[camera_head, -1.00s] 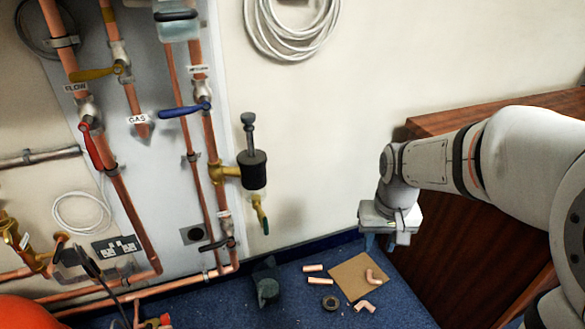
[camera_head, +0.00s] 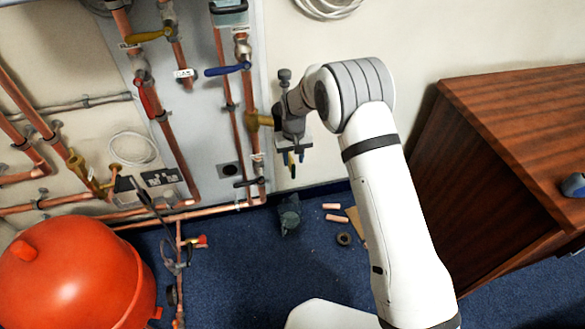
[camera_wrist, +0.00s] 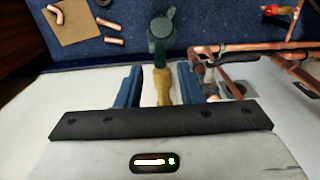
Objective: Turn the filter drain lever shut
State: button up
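The filter drain lever (camera_wrist: 162,87), a narrow brass-yellow piece with a green part, lies between my two blue fingers in the wrist view. My gripper (camera_wrist: 158,74) is open around it, with a visible gap on both sides. In the head view my gripper (camera_head: 292,160) is just below the filter, at the board's right edge. The lever is mostly hidden there by the gripper. My wrist covers much of the dark filter; its grey top (camera_head: 284,76) and brass side fitting (camera_head: 262,120) still show.
Copper pipes (camera_head: 240,140) with red, blue and yellow levers run on the board to the left. A grey-green object (camera_head: 288,215) and short copper pieces (camera_head: 333,212) lie on the blue floor. A wooden cabinet (camera_head: 470,140) stands at the right.

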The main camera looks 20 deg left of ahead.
aim_at(294, 172)
notch_tip(294, 172, down, 7)
jog(key=shift+f+b, duration=0.2)
jog(key=shift+b, duration=0.45)
grip_shut()
